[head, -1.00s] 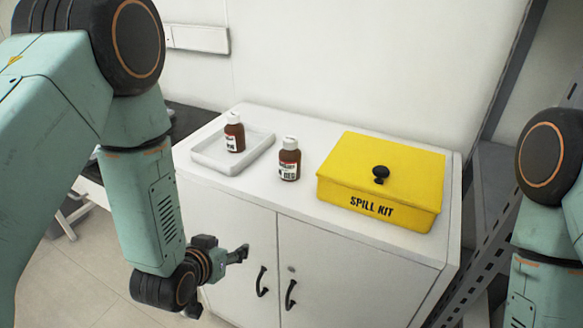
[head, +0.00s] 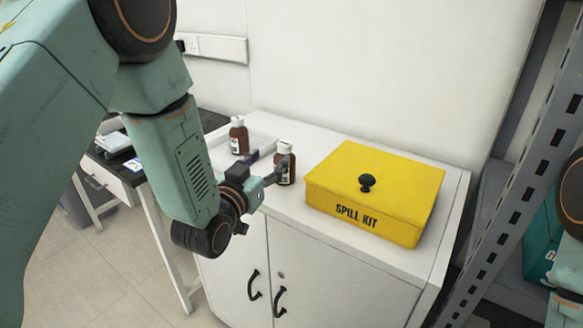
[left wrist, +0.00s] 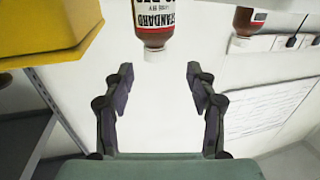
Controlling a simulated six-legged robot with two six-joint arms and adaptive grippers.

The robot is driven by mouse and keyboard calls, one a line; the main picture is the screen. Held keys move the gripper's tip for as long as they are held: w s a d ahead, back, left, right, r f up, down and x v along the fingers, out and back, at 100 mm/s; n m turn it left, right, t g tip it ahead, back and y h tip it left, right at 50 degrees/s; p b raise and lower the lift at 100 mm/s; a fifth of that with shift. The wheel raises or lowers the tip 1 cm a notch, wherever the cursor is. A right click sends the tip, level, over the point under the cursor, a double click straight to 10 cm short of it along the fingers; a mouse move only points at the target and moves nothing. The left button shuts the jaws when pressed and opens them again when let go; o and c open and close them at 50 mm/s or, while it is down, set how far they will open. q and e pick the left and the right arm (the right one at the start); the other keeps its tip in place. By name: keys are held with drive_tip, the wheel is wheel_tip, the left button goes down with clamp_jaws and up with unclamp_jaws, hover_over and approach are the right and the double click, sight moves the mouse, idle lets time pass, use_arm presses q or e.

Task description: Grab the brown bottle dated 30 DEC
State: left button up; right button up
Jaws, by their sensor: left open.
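Two brown bottles with white caps stand on a white cabinet top. The nearer bottle (head: 290,169) stands bare on the top, partly hidden by my left gripper (head: 266,168). The farther bottle (head: 238,139) stands on a white tray (head: 264,143). In the left wrist view, the nearer bottle (left wrist: 153,38) appears upside down, centred just beyond my open, empty fingers (left wrist: 160,76). Its label shows "STANDARD" and part of another line; I cannot read a full date. The farther bottle (left wrist: 243,20) is at the upper right there. My right gripper is out of view.
A yellow spill kit box (head: 372,195) with a black knob stands right of the nearer bottle, with a small gap between. The white cabinet (head: 330,275) has two door handles. A metal rack (head: 510,180) stands at the right. The wall is behind.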

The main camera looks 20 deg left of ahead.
sight(286, 144)
use_arm(q)
drive_tip(key=shift+w+a, duration=0.2)
drive_tip(key=shift+a, duration=0.05)
drive_tip(key=w, duration=0.2)
drive_tip(key=w+d, duration=0.1)
drive_tip(key=w, duration=0.1)
drive_tip(key=w+d+b, duration=0.1)
drive_tip(key=w, duration=0.1)
drive_tip(key=shift+w+r, duration=0.25)
drive_tip(key=shift+w, duration=0.1)
drive_tip(key=shift+w+d+r, duration=0.1)
drive_tip(key=shift+d+r, duration=0.1)
drive_tip(key=shift+d, duration=0.15)
drive_tip(key=shift+w+a+f, duration=0.1)
drive_tip(key=shift+a+f, duration=0.05)
drive_tip(key=shift+a, duration=0.3)
drive_tip(key=shift+c, duration=0.7)
drive_tip(key=shift+d, duration=0.35)
drive_tip(key=c, duration=0.5)
drive_tip(key=shift+a, duration=0.25)
drive_tip(key=c, duration=0.4)
drive_tip(key=shift+d, duration=0.15)
clamp_jaws()
